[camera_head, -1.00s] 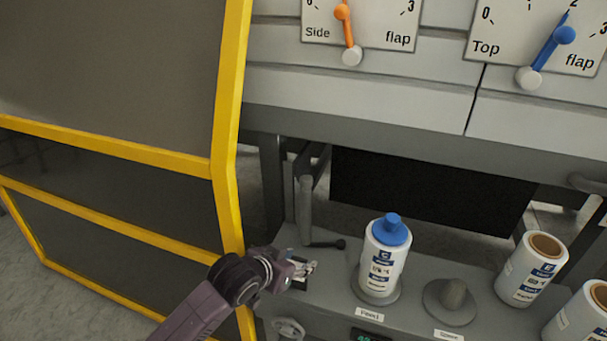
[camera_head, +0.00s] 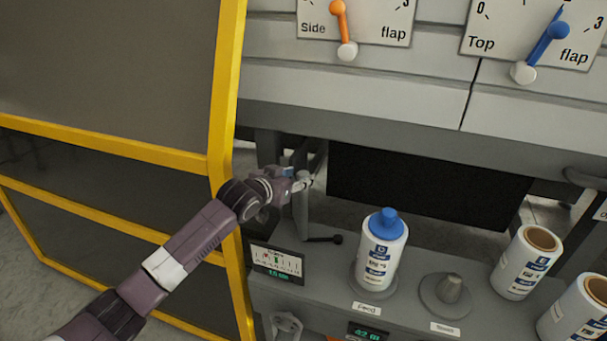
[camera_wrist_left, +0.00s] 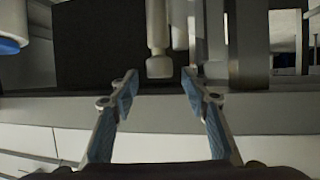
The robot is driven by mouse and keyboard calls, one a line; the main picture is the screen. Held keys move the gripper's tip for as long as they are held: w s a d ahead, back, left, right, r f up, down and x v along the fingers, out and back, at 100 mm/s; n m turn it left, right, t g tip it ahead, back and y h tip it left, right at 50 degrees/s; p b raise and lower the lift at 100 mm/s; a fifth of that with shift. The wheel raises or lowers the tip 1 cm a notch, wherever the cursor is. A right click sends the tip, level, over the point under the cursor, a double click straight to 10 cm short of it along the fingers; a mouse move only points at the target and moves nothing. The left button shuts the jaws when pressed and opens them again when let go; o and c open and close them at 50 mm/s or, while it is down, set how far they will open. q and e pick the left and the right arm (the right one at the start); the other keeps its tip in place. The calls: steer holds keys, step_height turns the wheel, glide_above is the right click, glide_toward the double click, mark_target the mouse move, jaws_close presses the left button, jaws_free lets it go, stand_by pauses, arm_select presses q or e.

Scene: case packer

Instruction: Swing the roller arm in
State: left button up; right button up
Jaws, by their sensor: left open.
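The grey roller arm (camera_head: 301,215) stands at the left end of the grey shelf, its upper part reaching back beside the dark opening. My left gripper (camera_head: 306,182) is at its upper part in the head view, partly covering it. In the left wrist view the left gripper (camera_wrist_left: 158,84) is open, with its two blue-padded fingers apart. A pale rounded rod end (camera_wrist_left: 158,65) lies between and just beyond the fingertips. I cannot tell whether the fingers touch it. My right gripper is not in view.
A blue-capped label roll (camera_head: 382,250) stands on the shelf beside a bare grey spindle (camera_head: 451,290). Two more rolls (camera_head: 527,262) stand at the right. A short black lever (camera_head: 325,239) lies near the arm's foot. A yellow-framed guard (camera_head: 222,110) is close on the left.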

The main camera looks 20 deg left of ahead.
mark_target(302, 175)
arm_select(q)
steer(key=shift+x, duration=1.7)
jaws_close()
